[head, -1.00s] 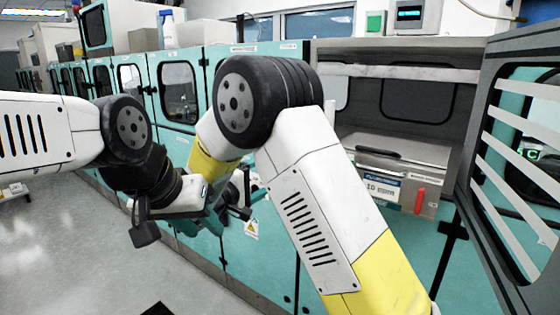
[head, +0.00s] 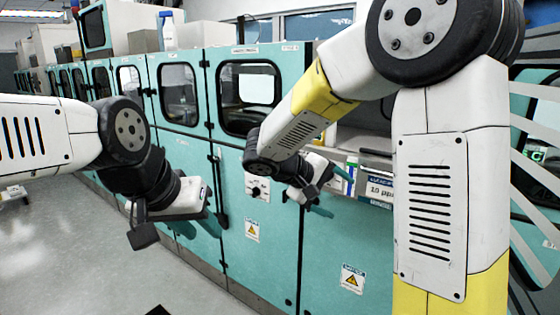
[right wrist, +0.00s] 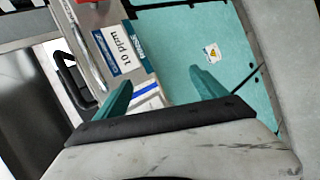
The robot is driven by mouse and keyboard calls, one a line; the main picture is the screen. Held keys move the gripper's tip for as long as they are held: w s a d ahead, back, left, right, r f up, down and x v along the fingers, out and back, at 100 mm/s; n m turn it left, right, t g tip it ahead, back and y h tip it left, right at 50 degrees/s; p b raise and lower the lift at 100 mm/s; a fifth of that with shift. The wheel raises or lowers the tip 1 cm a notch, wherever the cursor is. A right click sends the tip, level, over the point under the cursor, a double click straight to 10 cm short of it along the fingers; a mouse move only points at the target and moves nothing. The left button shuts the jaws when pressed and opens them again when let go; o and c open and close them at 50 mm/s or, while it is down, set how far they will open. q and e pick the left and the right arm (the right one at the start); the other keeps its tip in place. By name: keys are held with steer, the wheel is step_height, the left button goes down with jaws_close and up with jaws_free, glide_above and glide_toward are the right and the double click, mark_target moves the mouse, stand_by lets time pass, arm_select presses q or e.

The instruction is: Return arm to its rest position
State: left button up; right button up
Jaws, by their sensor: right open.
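My right gripper (head: 331,194) hangs in front of the teal cabinets in the head view, below its raised yellow-and-white forearm. In the right wrist view its two teal fingers (right wrist: 161,90) stand wide apart with nothing between them. My left gripper (head: 175,222) is at the left, pointing down over the floor. Its fingers are hard to make out against the teal doors. A metal module (head: 379,190) with a "10 ppm" label is partly hidden behind my right arm; it also shows in the right wrist view (right wrist: 100,28), beyond the fingers.
A row of teal cabinets (head: 262,190) with windowed upper doors runs along the wall. A white bottle (head: 168,30) stands on top of the cabinets.

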steer(key=s+d+m+g+y, duration=0.2)
steer(key=s+d+y, duration=0.25)
steer(key=s, duration=0.65)
steer(key=s+a+r+m+t+y, duration=0.3)
steer(key=s+a+y, duration=0.1)
steer(key=s+y, duration=0.3)
steer(key=shift+s+r, duration=0.3)
steer(key=shift+s, duration=0.2)
